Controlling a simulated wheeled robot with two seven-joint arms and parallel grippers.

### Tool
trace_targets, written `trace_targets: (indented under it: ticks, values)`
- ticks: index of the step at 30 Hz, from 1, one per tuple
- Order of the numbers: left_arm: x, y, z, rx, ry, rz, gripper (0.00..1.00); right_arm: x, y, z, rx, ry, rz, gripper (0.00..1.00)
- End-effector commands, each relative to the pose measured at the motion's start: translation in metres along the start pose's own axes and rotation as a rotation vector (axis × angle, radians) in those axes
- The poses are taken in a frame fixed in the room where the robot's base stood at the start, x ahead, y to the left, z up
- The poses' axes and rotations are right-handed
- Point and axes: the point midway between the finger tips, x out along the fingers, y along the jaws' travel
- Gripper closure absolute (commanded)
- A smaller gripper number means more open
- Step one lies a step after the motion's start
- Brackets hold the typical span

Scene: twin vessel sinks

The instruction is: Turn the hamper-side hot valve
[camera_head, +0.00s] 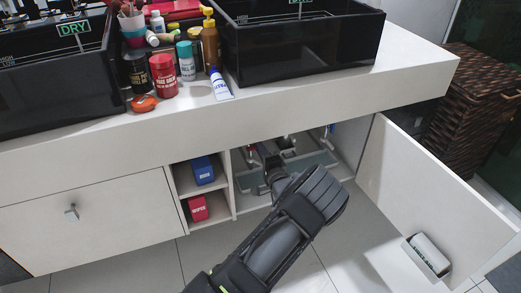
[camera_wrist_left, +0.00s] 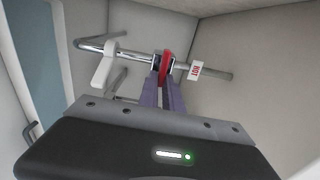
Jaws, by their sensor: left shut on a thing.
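In the left wrist view a red valve handle (camera_wrist_left: 167,66) sits on a chrome pipe (camera_wrist_left: 215,74) that carries a white tag (camera_wrist_left: 196,71) reading HOT. My left gripper (camera_wrist_left: 166,80) has its two fingers closed around the red handle. In the head view my left gripper (camera_head: 272,164) reaches into the open cabinet under the right-hand basin, and my arm hides part of the inside. A small red part (camera_head: 250,153) shows just left of it. My right gripper is in neither view.
The open cabinet door (camera_head: 425,190) stands at the right with a small holder (camera_head: 427,256) on it. A wicker hamper (camera_head: 475,115) is beyond it. Shelves with a blue box (camera_head: 203,170) and a red wipes box (camera_head: 198,208) are left of the opening.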

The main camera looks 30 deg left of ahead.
Motion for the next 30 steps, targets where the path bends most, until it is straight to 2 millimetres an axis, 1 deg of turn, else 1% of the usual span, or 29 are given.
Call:
trace_targets:
  ticks: [5,6,12,14,23,26,30]
  values:
    - [-0.001,0.001,-0.001,0.002,0.002,0.002,1.0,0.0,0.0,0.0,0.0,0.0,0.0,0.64]
    - [-0.001,0.001,-0.001,0.002,0.002,0.002,0.89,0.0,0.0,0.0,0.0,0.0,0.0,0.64]
    - [0.0,0.001,0.0,0.001,0.001,0.001,0.73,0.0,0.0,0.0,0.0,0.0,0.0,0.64]
    - [0.0,0.001,0.0,0.001,0.001,0.001,0.69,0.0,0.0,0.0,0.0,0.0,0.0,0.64]
    - [-0.003,0.0,0.0,0.0,0.001,0.001,0.69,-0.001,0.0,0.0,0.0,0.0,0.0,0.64]
    - [-0.01,-0.001,-0.001,0.0,0.001,0.001,0.69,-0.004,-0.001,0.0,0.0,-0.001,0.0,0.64]
    - [-0.03,-0.002,-0.001,0.003,0.003,0.001,0.69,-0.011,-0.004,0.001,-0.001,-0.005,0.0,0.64]
